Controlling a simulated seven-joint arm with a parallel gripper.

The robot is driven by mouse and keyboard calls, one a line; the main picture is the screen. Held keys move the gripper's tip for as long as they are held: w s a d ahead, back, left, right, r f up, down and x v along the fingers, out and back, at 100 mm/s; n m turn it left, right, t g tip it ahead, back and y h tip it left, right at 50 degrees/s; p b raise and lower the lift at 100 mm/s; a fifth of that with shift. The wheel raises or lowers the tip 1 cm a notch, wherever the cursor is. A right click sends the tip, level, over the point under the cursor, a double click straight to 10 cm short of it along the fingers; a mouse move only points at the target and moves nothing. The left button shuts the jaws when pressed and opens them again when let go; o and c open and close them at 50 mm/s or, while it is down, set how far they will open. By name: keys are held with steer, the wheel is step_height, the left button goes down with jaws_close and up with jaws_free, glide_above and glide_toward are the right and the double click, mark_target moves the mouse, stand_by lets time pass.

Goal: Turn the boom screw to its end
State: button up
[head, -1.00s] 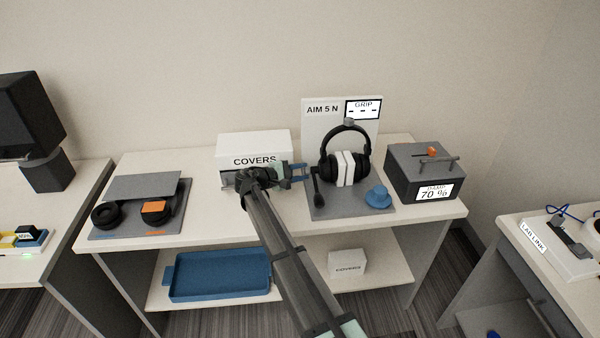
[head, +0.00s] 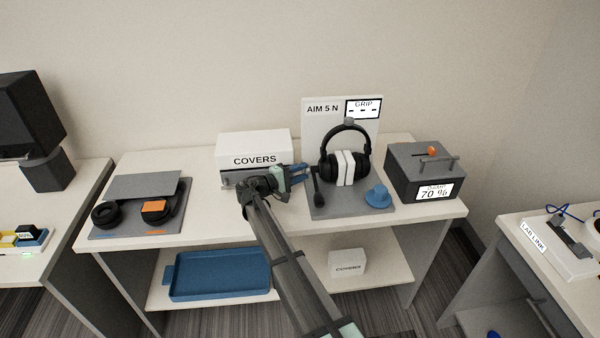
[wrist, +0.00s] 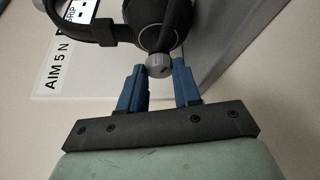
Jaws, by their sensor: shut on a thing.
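The black headset (head: 364,168) stands on a grey mat, white pads between its ear cups. Its boom (head: 318,188) hangs down at the left cup. In the wrist view, the boom screw is a grey round knob (wrist: 159,70) on the cup (wrist: 158,38). My gripper (head: 305,170) reaches the headset from the left. Its blue fingers (wrist: 159,74) are shut on the boom screw, one on each side of it. In the head view the screw is hidden by the fingers and too small to make out.
A white COVERS box (head: 254,147) stands behind my arm. A blue knob-shaped piece (head: 378,197) lies at the mat's right, beside a dark box (head: 424,165) reading 70 %. A sign (head: 322,118) reads AIM 5 N; its GRIP display shows dashes.

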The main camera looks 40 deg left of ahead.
steer(key=shift+f+m+t, duration=0.15)
steer(key=shift+m+t, duration=0.55)
steer(key=shift+m, duration=0.8)
steer(key=shift+h, duration=0.3)
steer(key=o, duration=1.1)
steer(key=shift+c, duration=0.2)
steer(key=shift+s, duration=0.1)
steer(key=v, duration=1.1)
steer(key=shift+s+a+f, duration=0.1)
steer(key=shift+s+f, duration=0.05)
steer(key=shift+s, duration=0.2)
